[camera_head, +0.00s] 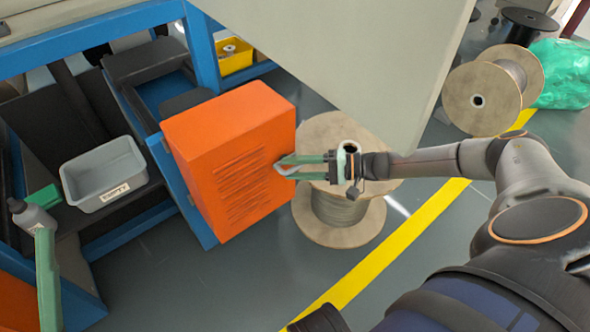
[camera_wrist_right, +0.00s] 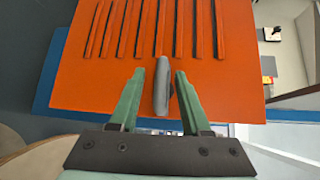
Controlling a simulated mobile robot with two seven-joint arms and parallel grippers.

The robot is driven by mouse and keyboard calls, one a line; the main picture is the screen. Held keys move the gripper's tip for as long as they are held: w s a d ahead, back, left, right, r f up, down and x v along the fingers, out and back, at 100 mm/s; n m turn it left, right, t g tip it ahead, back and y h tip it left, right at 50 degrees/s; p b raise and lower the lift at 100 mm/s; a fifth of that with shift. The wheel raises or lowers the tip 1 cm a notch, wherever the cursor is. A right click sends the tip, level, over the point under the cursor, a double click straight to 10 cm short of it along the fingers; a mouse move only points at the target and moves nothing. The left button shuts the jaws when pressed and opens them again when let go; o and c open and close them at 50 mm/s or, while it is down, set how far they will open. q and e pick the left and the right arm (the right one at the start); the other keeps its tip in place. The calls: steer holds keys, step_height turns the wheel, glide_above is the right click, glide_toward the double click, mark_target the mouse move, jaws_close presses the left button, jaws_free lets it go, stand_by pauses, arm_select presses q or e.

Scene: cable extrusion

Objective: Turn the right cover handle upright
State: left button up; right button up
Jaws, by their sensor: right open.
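The orange cover (camera_head: 235,165) is a box-like panel with rows of slots, on the blue frame. Its grey handle (camera_head: 283,170) is on the slotted face near the right edge and partly hidden by my fingers in the head view. In the right wrist view the handle (camera_wrist_right: 162,90) runs roughly along the slots, not across them. My right gripper (camera_head: 280,169) is open, with its green fingers (camera_wrist_right: 160,86) on either side of the handle and a gap visible on each side. Part of my left gripper (camera_head: 46,270) shows at the lower left edge; its jaws are unclear.
A large cable spool (camera_head: 340,225) stands behind my right gripper. A grey bin (camera_head: 103,175) sits on the shelf at left. A beige panel (camera_head: 375,60) hangs over the top middle. Another spool (camera_head: 470,98) lies at upper right. The floor at lower middle is clear.

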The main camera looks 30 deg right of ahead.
steer(key=shift+a, duration=0.1)
jaws_close()
stand_by(0.3)
